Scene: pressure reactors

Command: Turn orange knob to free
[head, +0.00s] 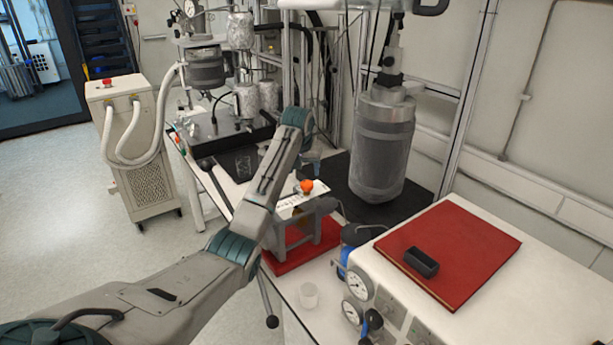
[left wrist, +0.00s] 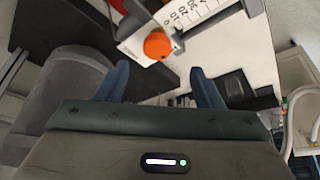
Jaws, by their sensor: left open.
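The orange knob (head: 306,186) sits on a white scale plate on top of a grey bracket in the middle of the head view. In the left wrist view the orange knob (left wrist: 158,44) is just beyond my fingertips, on a white plate with printed numbers (left wrist: 185,17). My left gripper (left wrist: 161,76) is open and empty, with the knob ahead of the gap between its fingers. In the head view my left gripper (head: 311,162) is mostly hidden behind my arm, close above the knob. My right gripper is in neither view.
A large grey cylinder (head: 383,150) stands behind the knob to the right. A red folder (head: 455,250) with a black object lies on the white gauge cabinet at right. A hose-fitted cabinet (head: 145,170) stands at left.

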